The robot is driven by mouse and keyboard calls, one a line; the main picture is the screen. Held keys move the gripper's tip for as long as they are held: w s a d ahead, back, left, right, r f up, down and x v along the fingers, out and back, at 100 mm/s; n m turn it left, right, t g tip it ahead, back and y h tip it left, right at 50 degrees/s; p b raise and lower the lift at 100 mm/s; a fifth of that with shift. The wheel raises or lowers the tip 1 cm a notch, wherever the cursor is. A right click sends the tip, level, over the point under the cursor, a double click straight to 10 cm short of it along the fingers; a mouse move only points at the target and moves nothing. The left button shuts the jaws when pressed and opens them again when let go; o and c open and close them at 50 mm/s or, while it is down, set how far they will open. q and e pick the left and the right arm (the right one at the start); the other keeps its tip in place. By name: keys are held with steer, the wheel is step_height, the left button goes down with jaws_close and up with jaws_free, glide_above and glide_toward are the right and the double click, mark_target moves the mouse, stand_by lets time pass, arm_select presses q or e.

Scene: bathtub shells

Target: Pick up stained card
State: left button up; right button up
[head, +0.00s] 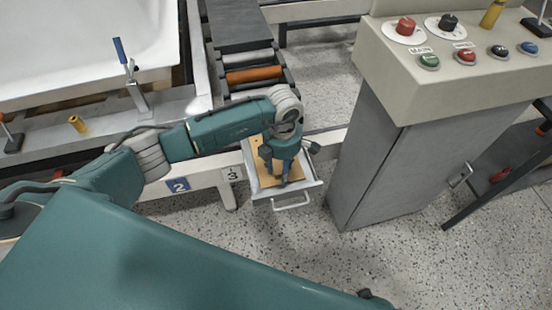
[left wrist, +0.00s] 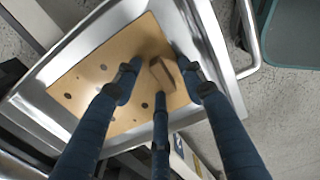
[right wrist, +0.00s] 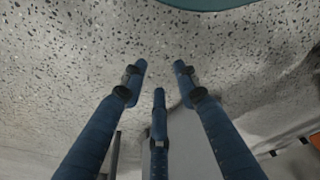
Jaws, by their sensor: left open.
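A tan card (left wrist: 82,85) with dark round spots lies flat in an open metal drawer (left wrist: 207,25); it fits the stained card. In the head view the card (head: 296,172) is partly hidden by my left gripper (head: 281,172). A small darker brown piece (left wrist: 163,73) rests on the card's near right part. My left gripper (left wrist: 160,82) points down over the card, its fingers apart around the brown piece in the picture; I cannot tell whether they touch. My right gripper (right wrist: 158,82) is open and empty above the speckled floor.
The drawer's handle (head: 292,205) faces the open floor (head: 270,250). A control cabinet (head: 385,150) with knobs and buttons stands close on the right. A roller conveyor (head: 250,62) and a white tub shell (head: 80,50) lie behind my left arm.

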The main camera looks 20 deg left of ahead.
arm_select(q)
jaws_close()
steer(key=shift+r, duration=0.2)
